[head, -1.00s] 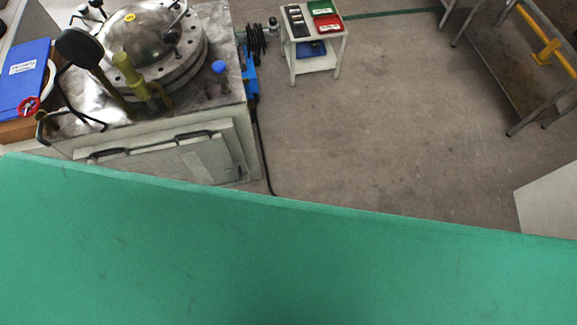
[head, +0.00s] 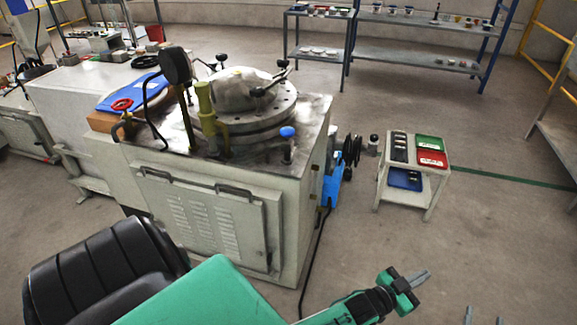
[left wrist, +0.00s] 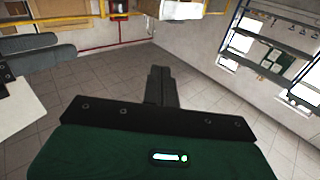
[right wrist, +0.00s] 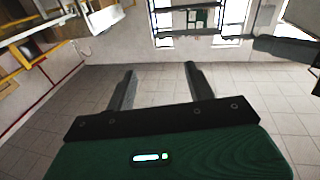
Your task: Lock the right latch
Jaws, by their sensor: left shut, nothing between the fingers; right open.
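A steel vessel with a domed lid (head: 238,92) stands on the machine's metal top in the head view. A black-ended latch handle (head: 268,86) lies at the lid's right side; I cannot tell whether it is locked. Another black knob (head: 221,58) is behind the lid. My left gripper (head: 424,277) is shut and empty, in front and to the right of the machine, apart from it; its fingers meet in the left wrist view (left wrist: 161,85). My right gripper (head: 484,317) shows only fingertips at the bottom edge; in the right wrist view its fingers (right wrist: 160,85) are apart and empty.
The machine cabinet (head: 205,225) has a blue-topped knob (head: 287,132) and a yellow-green post (head: 206,110) beside the lid. A small white cart (head: 440,160) with trays stands to the right. Shelves (head: 415,58) are behind. Open floor lies around the cart.

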